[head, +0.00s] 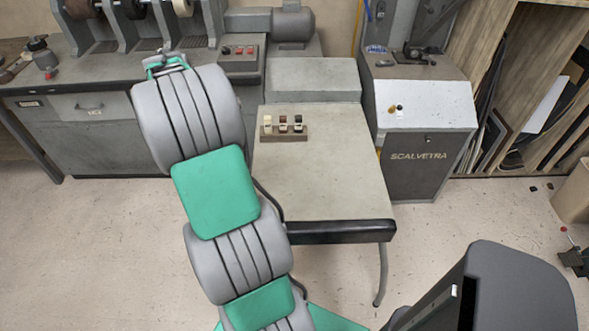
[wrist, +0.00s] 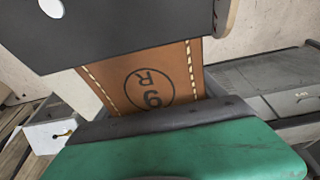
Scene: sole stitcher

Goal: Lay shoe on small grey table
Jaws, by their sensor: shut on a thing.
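The shoe (wrist: 118,82) shows in the wrist view as a brown leather piece with pale stitching along both sides and a circled mark reading 9 and R. My gripper (wrist: 152,84) is shut on it, with a dark jaw above and a green and black jaw below; the jaws hide the rest of the shoe. In the head view my arm reaches up and left, and hides the shoe and jaws. The small grey table (head: 335,185) stands right of my arm, with a dark front edge.
A small block with three pegs (head: 283,130) sits on the table's back left; the rest of its top is bare. A raised grey box (head: 312,80) is behind. The Scalvetra machine (head: 425,120) stands right, and a grey bench (head: 100,100) stands left.

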